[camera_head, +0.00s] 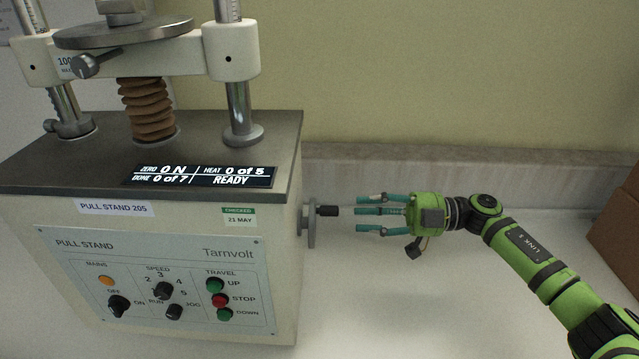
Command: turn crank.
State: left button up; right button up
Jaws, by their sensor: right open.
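The crank is on the right side of the pull stand (170,230). It has a grey disc or arm (311,226) and a dark handle (328,211) that sticks out to the right. My right gripper (368,211) is green with teal fingers. It comes in from the right with its fingers pointing left at the handle. The fingers are spread open and empty, and a small gap shows between their tips and the handle. My left gripper is not in view.
The stand's front panel (150,280) carries knobs and buttons, and a display (200,176) reads READY. White counter (420,300) lies clear around my right arm. A wall ledge (400,165) runs behind, and a brown box (618,225) stands at the far right.

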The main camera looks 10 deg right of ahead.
aim_at(332, 207)
jog(key=x, duration=0.2)
jog(key=p+x, duration=0.1)
jog(key=x, duration=0.1)
jog(key=p+x, duration=0.1)
jog(key=x, duration=0.1)
jog(key=shift+s+r, duration=0.15)
jog(key=shift+r, duration=0.15)
jog(key=shift+a+f, duration=0.1)
jog(key=shift+a, duration=0.25)
jog(key=shift+w+a, duration=0.15)
jog(key=shift+w, duration=0.1)
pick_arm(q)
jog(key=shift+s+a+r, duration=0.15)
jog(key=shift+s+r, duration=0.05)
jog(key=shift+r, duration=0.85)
pick_arm(e)
grip_shut()
